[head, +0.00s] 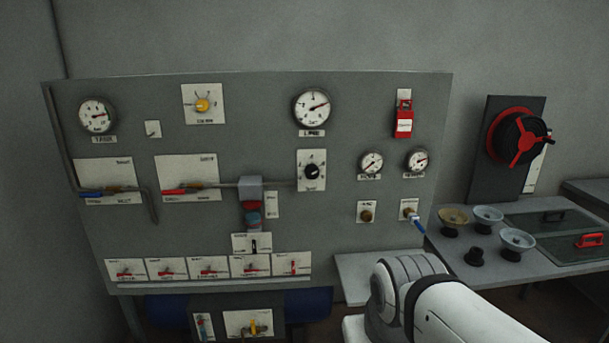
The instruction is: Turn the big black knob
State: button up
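A round black knob (312,171) sits on a white square plate with markings, right of the middle of the grey panel. My white arm reaches in from the lower right, in front of the panel's lower right part. No gripper fingers show, so its state and its distance to the knobs are hidden.
The upright panel (215,110) carries gauges, a yellow knob (202,105), a red box (404,121) and several red-handled switches.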

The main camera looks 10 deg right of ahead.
aim_at(312, 171)
jog(key=u, duration=0.05)
jog(key=i, duration=1)
jog(key=z, duration=0.1)
